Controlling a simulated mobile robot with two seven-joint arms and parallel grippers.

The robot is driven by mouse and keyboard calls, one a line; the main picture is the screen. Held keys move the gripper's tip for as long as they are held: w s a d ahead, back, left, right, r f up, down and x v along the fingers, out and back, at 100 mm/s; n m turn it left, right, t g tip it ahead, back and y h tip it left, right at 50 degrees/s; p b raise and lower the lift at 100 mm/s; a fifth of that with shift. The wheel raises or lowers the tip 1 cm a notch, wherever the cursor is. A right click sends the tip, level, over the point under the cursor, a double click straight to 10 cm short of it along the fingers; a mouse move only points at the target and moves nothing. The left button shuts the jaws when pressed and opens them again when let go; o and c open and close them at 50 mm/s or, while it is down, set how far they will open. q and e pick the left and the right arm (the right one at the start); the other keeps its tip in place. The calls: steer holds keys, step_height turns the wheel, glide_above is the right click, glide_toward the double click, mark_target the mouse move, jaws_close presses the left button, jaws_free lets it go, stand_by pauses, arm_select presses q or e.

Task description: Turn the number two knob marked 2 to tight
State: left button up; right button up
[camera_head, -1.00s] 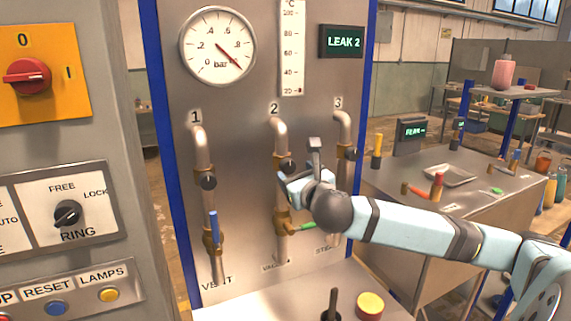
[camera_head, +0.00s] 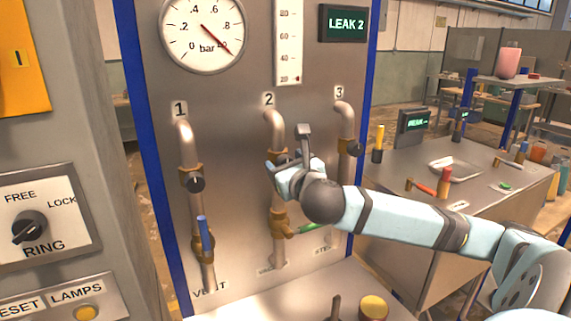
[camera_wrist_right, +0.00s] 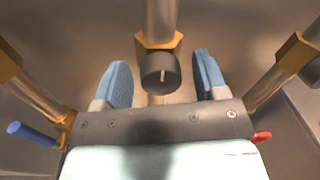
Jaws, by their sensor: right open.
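The number 2 pipe (camera_head: 274,127) runs down the metal panel under its "2" label. Its dark round knob (camera_wrist_right: 160,73) shows in the right wrist view with a light mark standing roughly upright on its face. My right gripper (camera_head: 279,164) is at this knob and mostly hides it in the head view. In the wrist view the right gripper's two blue fingers (camera_wrist_right: 161,62) are open, one on each side of the knob, with a gap on both sides. My left gripper is not in view.
Knob 1 (camera_head: 195,184) and knob 3 (camera_head: 355,148) flank it. Below are a blue lever (camera_head: 204,232) and a green lever (camera_head: 312,226). The display (camera_head: 345,23) reads LEAK 2. A metal ledge (camera_head: 265,292) juts out under the panel.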

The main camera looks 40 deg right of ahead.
steer(key=c, duration=0.9)
steer(key=shift+m, duration=0.3)
steer(key=m+p, duration=0.1)
steer(key=m, duration=0.1)
steer(key=shift+r+m+p, duration=0.1)
steer(key=shift+m+p, duration=0.25)
steer(key=shift+m, duration=0.05)
steer(key=m+p, duration=0.1)
steer(key=m, duration=0.3)
steer(key=shift+d+y, duration=0.1)
steer(key=shift+y, duration=0.2)
steer(key=m+p, duration=0.1)
steer(key=m, duration=0.3)
steer(key=shift+d+m+p, duration=0.1)
steer(key=shift+m+p, duration=0.3)
steer(key=m+p, duration=0.1)
steer(key=m, duration=0.3)
steer(key=shift+m+y, duration=0.4)
